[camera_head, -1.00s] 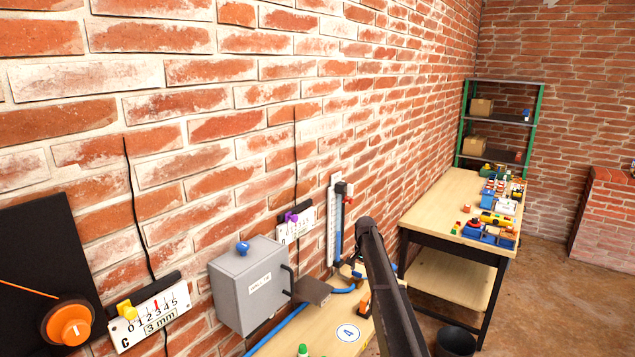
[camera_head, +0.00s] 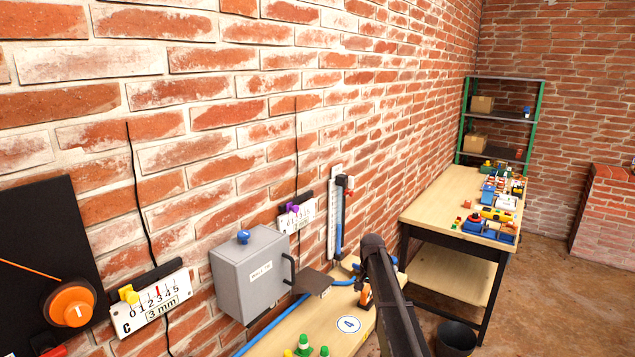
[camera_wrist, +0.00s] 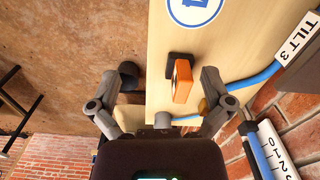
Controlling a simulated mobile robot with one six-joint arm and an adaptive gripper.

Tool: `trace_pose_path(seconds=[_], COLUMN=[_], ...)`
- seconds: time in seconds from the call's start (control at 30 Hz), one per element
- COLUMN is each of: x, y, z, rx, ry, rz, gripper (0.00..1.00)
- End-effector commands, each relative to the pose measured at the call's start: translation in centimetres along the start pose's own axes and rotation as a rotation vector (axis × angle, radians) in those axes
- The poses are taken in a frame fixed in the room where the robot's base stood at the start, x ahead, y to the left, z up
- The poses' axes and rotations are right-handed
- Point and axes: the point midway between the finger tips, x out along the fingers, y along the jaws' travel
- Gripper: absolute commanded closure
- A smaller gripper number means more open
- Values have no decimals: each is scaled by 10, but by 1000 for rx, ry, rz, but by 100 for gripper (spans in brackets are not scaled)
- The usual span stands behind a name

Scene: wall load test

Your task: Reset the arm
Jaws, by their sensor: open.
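My gripper (camera_wrist: 159,88) shows in the wrist view with its two grey fingers spread wide, open and empty. Past the fingers, an orange block on a dark base (camera_wrist: 182,82) stands on the pale wooden bench (camera_wrist: 215,60), apart from them as far as I can tell. In the head view my dark arm reaches over the bench (camera_head: 315,325) along the wall. The gripper itself cannot be made out there.
A grey box (camera_head: 245,280) with a blue knob and a handle is on the brick wall. A black panel with an orange dial (camera_head: 70,305) is at left. A worktable (camera_head: 440,205) with several coloured parts stands beyond, with a black bucket (camera_head: 455,338) on the floor.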

Motion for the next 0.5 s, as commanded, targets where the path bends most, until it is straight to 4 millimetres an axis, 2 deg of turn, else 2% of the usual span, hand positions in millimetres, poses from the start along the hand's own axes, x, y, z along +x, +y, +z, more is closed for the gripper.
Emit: trace_pose_path(seconds=[0.03, 0.5], x=[9, 54], y=[14, 110], z=[26, 209], rx=[-23, -311], ry=[0, 0], rz=[0, 1], gripper=[0, 0])
